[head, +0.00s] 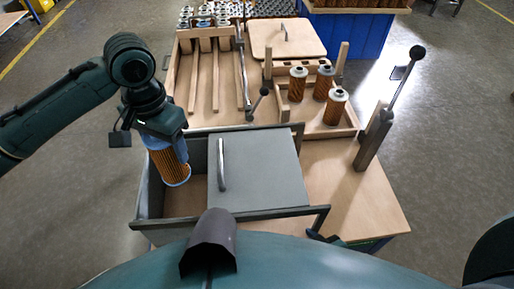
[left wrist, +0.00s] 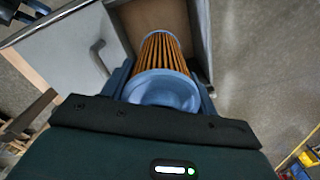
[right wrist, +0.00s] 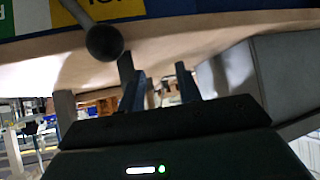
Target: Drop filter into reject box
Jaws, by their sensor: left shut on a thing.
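The filter (head: 170,167), with orange pleats and blue end caps, is held by my left gripper (head: 163,130). It hangs tilted over the uncovered left part of the grey box (head: 148,190). In the left wrist view the filter (left wrist: 160,62) sits between the fingers, with the box's wooden floor beyond it. A grey lid (head: 258,172) with a handle covers the rest of the box. My right gripper (right wrist: 158,88) is open and empty in the right wrist view, low beside the table edge; it is mostly hidden in the head view.
Several brown filters with pale caps (head: 336,106) stand in a wooden tray (head: 330,132) at the back right. A lever with a black knob (head: 417,52) rises to the right; a knob (right wrist: 104,42) also shows close to my right gripper. Wooden lanes (head: 215,80) lie behind the box.

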